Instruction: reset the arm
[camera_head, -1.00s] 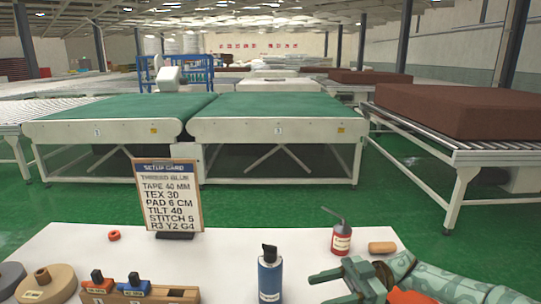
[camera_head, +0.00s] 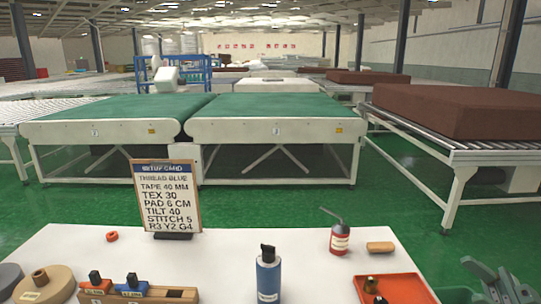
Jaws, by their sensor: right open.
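My right gripper (camera_head: 486,278) is at the lower right corner of the head view, beside the right edge of the white table (camera_head: 320,235). It is open, with nothing seen between its fingers, and its lower part is cut off by the frame. It is to the right of an orange tray (camera_head: 402,286), apart from it as far as I can see. My left gripper is not in view.
The table holds a setup card (camera_head: 167,197), a blue bottle (camera_head: 268,276), a red oil can (camera_head: 340,240), a tan block (camera_head: 380,247), a red ring (camera_head: 112,236) and a wooden holder (camera_head: 160,293). Conveyors and a brown mattress (camera_head: 450,108) stand beyond.

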